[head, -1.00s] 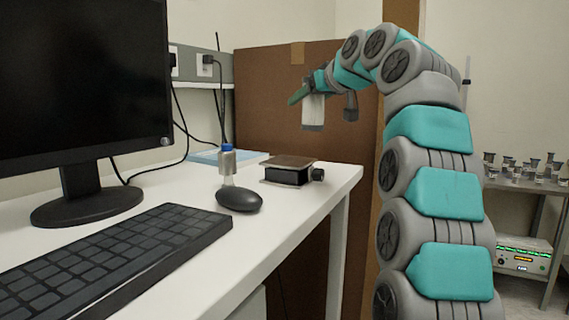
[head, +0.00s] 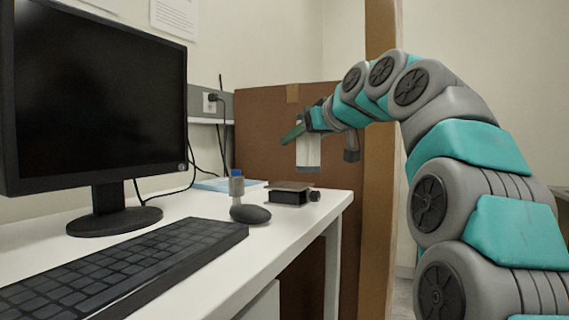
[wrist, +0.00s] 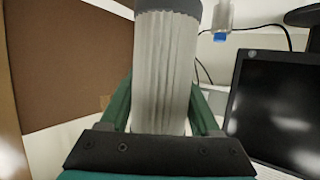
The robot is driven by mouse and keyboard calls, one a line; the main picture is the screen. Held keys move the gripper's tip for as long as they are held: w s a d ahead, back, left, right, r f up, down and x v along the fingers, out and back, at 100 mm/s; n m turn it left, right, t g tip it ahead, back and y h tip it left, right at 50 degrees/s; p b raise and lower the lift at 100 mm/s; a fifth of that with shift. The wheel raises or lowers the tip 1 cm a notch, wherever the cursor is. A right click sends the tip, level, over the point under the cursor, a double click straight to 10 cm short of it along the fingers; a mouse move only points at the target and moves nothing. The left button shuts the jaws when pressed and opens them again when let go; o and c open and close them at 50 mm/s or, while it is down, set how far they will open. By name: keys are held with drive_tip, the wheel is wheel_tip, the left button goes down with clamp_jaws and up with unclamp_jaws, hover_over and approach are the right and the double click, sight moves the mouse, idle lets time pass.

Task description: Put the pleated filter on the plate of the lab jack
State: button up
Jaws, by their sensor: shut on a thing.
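The pleated filter (head: 308,153), a pale ribbed cylinder with grey ends, hangs roughly upright from my gripper (head: 294,134). In the wrist view the filter (wrist: 165,70) stands between the two green fingers of my gripper (wrist: 161,98), which are shut on it. The lab jack (head: 290,197), with a flat brownish top plate and dark body with a side knob, sits near the desk's far right corner. Its plate looks empty. In the head view the filter appears above the jack with a gap between them; the depth offset is hard to judge.
On the white desk (head: 222,260) stand a monitor (head: 95,100), a keyboard (head: 130,265), a dark mouse (head: 250,214) and a small blue-capped bottle (head: 237,185) close left of the jack. A brown panel (head: 265,125) rises behind. A dark hooked part (head: 351,148) hangs right of the filter.

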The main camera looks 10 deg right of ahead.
drive_tip(key=w+a+f+p, duration=0.1)
drive_tip(key=w+p, duration=0.2)
drive_tip(key=w, duration=0.9)
drive_tip(key=shift+a, duration=0.25)
drive_tip(key=shift+w+f+b, duration=0.15)
drive_tip(key=shift+f+b, duration=0.25)
drive_tip(key=shift+f, duration=1.4)
drive_tip(key=shift+f, duration=0.25)
drive_tip(key=o, duration=1.5)
drive_tip(key=shift+c, duration=0.2)
drive_tip(key=shift+r, duration=0.15)
